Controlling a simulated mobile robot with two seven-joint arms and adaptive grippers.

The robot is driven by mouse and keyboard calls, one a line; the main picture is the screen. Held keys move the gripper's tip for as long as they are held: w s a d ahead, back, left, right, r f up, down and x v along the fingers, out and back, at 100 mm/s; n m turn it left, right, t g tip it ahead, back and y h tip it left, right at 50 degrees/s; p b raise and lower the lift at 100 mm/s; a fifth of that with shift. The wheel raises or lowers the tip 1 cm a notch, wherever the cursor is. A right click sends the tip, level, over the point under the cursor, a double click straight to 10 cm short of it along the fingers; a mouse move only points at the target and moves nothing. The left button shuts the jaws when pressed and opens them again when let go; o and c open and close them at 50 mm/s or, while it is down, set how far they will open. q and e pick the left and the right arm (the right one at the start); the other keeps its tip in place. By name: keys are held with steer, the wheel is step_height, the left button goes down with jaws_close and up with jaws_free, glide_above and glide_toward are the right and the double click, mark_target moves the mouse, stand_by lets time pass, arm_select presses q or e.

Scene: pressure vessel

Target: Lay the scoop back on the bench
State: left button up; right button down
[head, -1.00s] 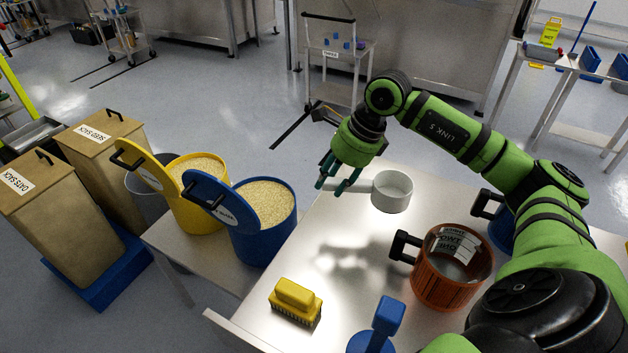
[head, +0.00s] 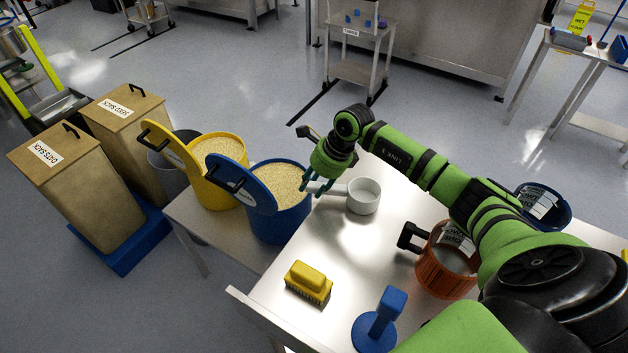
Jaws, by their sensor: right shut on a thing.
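The scoop (head: 363,197) is a pale round cup with a straight handle pointing left. It is over the far left part of the steel bench (head: 345,245), its cup opening upward. I cannot tell whether its base touches the bench. My right gripper (head: 318,187) comes down from above and is shut on the end of the scoop's handle, at the bench's left edge beside the blue bin. The fingers partly hide the handle. My left gripper is not in view.
A blue bin (head: 283,222) and a yellow bin (head: 219,190) of grain, lids tilted up, stand left of the bench. A yellow brush (head: 307,283), a blue stamp-like tool (head: 377,325) and an orange pot (head: 440,275) stand on the bench. Its middle is clear.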

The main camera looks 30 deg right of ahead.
mark_target(332, 189)
steer(key=shift+f, duration=0.1)
steer(key=c, duration=0.8)
jaws_free()
steer(key=shift+r, duration=0.25)
steer(key=shift+s+d+r, duration=0.1)
steer(key=shift+d+r, duration=0.1)
steer(key=shift+r, duration=0.15)
steer(key=b+v, duration=0.3)
steer(key=v, duration=0.8)
